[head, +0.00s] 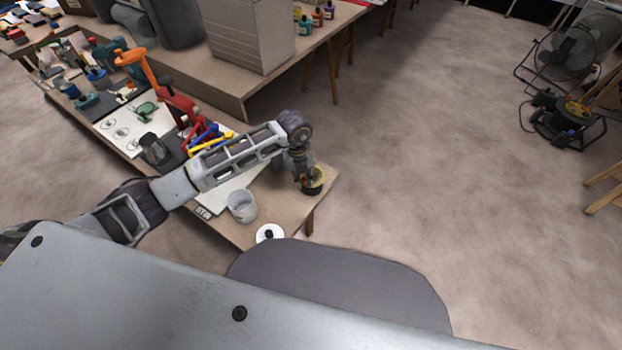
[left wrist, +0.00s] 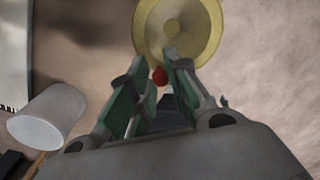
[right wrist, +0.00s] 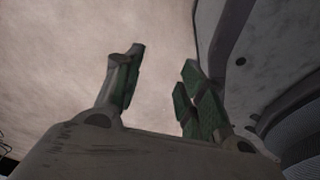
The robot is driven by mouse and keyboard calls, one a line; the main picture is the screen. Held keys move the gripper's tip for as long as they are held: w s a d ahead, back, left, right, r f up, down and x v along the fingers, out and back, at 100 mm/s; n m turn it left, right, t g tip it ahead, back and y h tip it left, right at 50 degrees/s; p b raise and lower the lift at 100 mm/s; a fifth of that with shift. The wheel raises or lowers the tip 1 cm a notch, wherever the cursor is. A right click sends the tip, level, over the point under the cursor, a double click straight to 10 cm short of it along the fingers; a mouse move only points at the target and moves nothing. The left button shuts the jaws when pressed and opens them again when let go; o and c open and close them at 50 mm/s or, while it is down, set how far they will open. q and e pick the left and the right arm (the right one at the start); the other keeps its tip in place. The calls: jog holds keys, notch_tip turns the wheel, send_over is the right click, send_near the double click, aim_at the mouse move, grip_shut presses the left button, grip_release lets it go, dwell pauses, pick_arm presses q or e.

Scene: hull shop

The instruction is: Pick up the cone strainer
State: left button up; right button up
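My right gripper (right wrist: 162,62) is open and empty above the floor.
A white cup (head: 242,206) stands close by on the bench, left of the gripper. A white disc (head: 270,233) lies at the bench's near edge. A dark grey cup (head: 157,149) and clustered tools are behind my left arm. Open floor lies to the right.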

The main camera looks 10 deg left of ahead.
pick_arm(q)
grip_shut()
jog(key=shift+r, duration=0.15)
notch_tip(320, 180, up, 10)
jog(key=shift+p, duration=0.3)
pick_arm(e)
jog(key=shift+s+d+f, duration=0.1)
jog(key=shift+s+d, duration=0.2)
jog(key=shift+s, duration=0.3)
